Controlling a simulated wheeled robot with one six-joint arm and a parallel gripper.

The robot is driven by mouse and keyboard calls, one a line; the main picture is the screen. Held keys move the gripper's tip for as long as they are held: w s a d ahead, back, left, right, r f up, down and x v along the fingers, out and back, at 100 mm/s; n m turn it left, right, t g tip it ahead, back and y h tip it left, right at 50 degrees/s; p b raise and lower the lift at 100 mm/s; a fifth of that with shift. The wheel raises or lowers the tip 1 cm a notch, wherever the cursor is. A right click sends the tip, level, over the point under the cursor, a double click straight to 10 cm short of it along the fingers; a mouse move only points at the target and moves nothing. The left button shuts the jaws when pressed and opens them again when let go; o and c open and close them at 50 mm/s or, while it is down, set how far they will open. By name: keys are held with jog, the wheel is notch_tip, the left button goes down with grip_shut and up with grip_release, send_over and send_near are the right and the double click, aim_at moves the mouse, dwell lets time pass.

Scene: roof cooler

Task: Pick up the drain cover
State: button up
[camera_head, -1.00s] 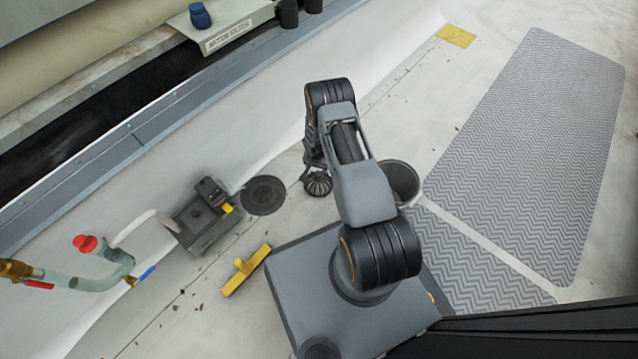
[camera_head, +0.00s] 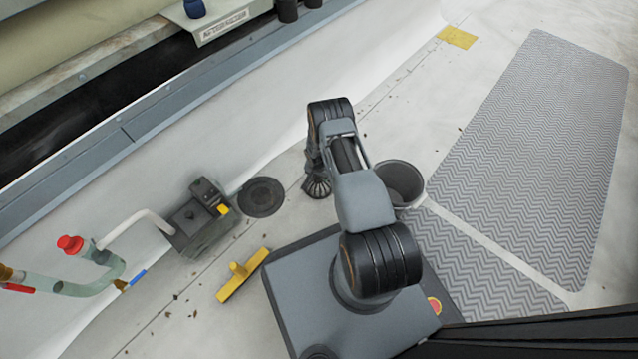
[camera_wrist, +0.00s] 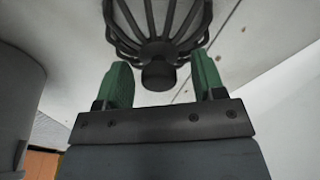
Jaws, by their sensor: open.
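The drain cover, a dark domed cage with curved ribs and a round knob (camera_wrist: 158,74), stands on the pale roof. In the head view the drain cover (camera_head: 317,187) shows only partly, just beyond my arm, with the rest hidden. In the wrist view my gripper (camera_wrist: 161,76) is open, with its two green finger pads on either side of the knob. The pads appear apart from the knob, with a gap on each side. The head view hardly shows the gripper itself behind my arm.
A dark bucket (camera_head: 402,181) stands right of the drain cover. Left are a round dark drain (camera_head: 262,197), a pump box (camera_head: 200,222) with hose, and a yellow scraper (camera_head: 241,273). Grey mats (camera_head: 540,140) lie right. Small debris dots the pale floor.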

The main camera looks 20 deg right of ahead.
grip_shut()
dwell(0.5)
